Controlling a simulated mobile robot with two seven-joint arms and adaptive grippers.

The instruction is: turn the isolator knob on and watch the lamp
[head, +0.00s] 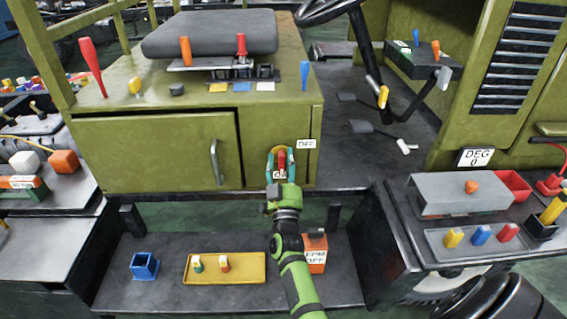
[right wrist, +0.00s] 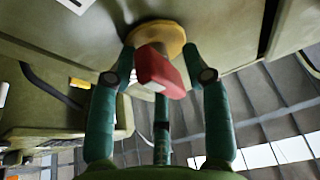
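The isolator knob, a red handle (head: 282,159) on a yellow round plate (right wrist: 172,36), sits on the front of the olive chassis cabinet, right of its door. A white label reading OFF (head: 306,144) is above right of it. In the head view the handle looks roughly upright. My right gripper (head: 281,166) is at the knob, with green fingers on both sides of the handle. In the right wrist view the red handle (right wrist: 160,72) lies between the spread fingers, with small gaps beside it. I cannot make out a lamp with certainty. My left gripper is not in view.
A cabinet door with a curved handle (head: 218,162) is left of the knob. Below, a shelf (head: 120,290) holds a blue cup (head: 144,266), a yellow tray (head: 251,275) and an orange box (head: 316,255). At right, a bench carries a grey cover (head: 440,192) and a red bin (head: 513,184).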

